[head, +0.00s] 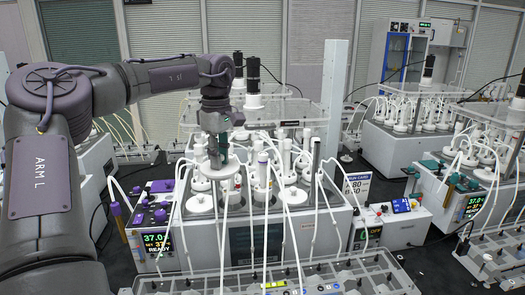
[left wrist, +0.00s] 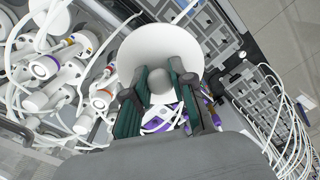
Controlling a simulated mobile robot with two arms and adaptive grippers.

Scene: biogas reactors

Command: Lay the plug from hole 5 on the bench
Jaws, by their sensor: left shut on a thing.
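My left gripper (head: 216,152) points down over the left part of the nearest bath and is shut on a white plug (head: 222,171). In the left wrist view the plug is a wide round white disc (left wrist: 160,42) with a small knob between the green-padded fingers (left wrist: 159,88). In the head view the disc is close above the bath's top among white bottles; I cannot tell whether it is clear of them. The hole numbers are not readable, so hole 5 cannot be made out. My right gripper is not in view.
The nearest bath (head: 290,240) carries several white bottles with thin tubes. A purple-trimmed control unit (head: 157,240) stands at its left, a pump box (head: 372,232) at its right. A clear rack (head: 330,276) lies in front. More baths stand behind and at the right.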

